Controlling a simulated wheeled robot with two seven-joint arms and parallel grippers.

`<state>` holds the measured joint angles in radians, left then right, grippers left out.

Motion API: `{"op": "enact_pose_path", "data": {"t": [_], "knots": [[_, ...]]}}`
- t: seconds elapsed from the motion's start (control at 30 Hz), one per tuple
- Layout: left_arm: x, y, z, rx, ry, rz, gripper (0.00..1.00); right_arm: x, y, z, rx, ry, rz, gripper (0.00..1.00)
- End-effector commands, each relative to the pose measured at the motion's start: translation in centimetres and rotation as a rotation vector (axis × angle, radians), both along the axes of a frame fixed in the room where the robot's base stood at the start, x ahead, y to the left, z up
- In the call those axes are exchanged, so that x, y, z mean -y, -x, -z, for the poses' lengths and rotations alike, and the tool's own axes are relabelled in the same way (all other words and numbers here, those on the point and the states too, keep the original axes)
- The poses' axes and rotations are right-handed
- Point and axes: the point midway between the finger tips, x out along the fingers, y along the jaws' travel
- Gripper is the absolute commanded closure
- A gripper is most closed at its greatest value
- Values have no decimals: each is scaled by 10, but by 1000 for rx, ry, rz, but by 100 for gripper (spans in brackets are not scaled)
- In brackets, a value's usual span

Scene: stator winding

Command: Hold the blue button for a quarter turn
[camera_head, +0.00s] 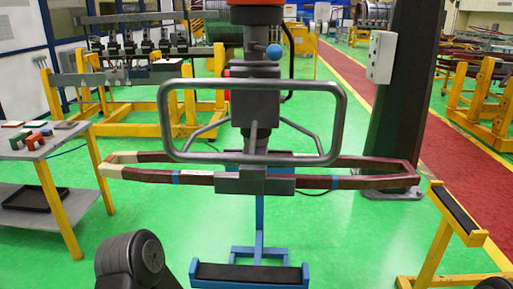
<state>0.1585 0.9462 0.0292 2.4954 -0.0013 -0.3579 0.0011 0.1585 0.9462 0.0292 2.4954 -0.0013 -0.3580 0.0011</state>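A small round blue knob (274,52), the only blue button-like thing I see, sits on the right side of the dark lifting head (254,95) at the top middle. Below it is a grey tubular handle frame (250,84). A long dark red coil (340,181) with pale and blue bands hangs level in the dark clamp (254,181) under the handle. Neither gripper shows. A dark rounded arm link of mine (131,258) is at the lower left, apart from the handle and knob.
A blue stand (259,236) with a black pad is below the coil. A yellow stand (450,220) is at the right. A grey table (55,146) with small blocks is at the left. A dark column (405,100) rises behind. Green floor is open between them.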

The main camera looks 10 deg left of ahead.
Motion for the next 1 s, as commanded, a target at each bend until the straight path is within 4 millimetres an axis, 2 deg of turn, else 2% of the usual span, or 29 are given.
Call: {"op": "enact_pose_path", "data": {"t": [0.67,1.0], "knots": [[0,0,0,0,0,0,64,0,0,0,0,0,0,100],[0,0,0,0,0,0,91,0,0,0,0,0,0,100]]}}
